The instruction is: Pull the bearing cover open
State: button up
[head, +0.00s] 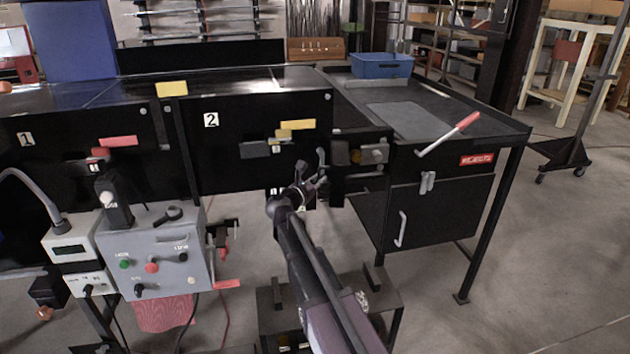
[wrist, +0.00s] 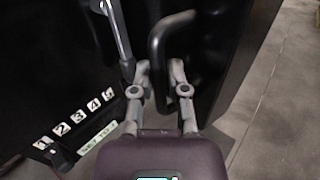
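A black bar handle (wrist: 159,45) stands out from a dark panel in the wrist view; I take it as the bearing cover's handle. Its lower part lies between the fingers of my gripper (wrist: 160,72). The fingers stand apart on either side of the bar, and I see no clear grip on it. In the head view my gripper (head: 318,172) is in front of the black housing at the conveyor's right end, with the fingers spread. The cover's outline is too dark to make out, and the handle is not clear there.
A grey lever (wrist: 115,35) stands close left of my fingers, above a numbered label strip (wrist: 77,125). A grey control box (head: 160,255) stands to the left. A black side table (head: 455,125) with a red-gripped lever (head: 450,134) is to the right. Open floor lies right.

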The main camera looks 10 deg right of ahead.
jog(key=shift+o, duration=1.3)
jog(key=v, duration=1.2)
jog(key=shift+w, duration=0.1)
